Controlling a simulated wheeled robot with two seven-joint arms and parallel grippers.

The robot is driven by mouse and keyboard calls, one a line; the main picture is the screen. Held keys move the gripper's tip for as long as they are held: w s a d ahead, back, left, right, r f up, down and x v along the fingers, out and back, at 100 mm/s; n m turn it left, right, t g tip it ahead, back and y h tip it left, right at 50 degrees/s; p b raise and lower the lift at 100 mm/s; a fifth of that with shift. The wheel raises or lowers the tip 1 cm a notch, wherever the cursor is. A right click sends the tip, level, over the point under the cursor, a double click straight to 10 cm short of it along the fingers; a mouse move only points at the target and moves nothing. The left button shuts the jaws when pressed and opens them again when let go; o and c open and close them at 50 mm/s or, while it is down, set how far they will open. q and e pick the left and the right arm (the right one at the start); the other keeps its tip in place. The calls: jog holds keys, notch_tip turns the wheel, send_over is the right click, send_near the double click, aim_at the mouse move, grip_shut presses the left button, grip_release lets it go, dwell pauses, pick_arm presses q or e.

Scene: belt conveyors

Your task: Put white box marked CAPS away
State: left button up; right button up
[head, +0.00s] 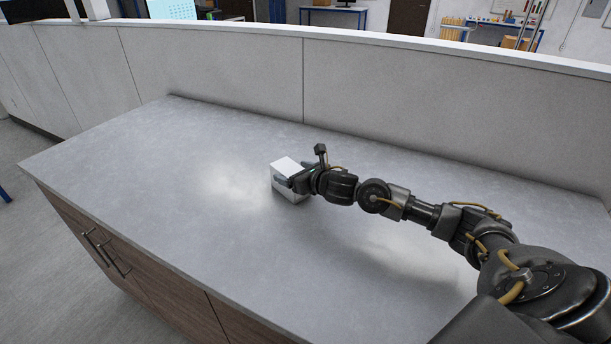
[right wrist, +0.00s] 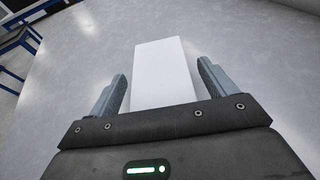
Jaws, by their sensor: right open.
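A plain white box (head: 285,168) stands on the grey counter near its middle in the head view. No marking can be read on the faces that show. My right gripper (head: 294,179) is at the box, its fingers reaching along the box's sides. In the right wrist view the white box (right wrist: 165,72) lies between the two fingers of my right gripper (right wrist: 162,88), which is open with a visible gap on each side. The gripper hides part of the box's near side. My left gripper is not in view.
The grey countertop (head: 140,170) is otherwise clear around the box. A low pale partition (head: 220,75) runs along its back edge. Wooden cabinet fronts with metal handles (head: 105,252) are below the front edge. Blue-framed furniture (right wrist: 22,38) stands beyond, upper left in the right wrist view.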

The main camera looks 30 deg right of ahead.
jog(key=b+v, duration=0.3)
jog(key=v, duration=0.8)
jog(key=shift+s, duration=0.35)
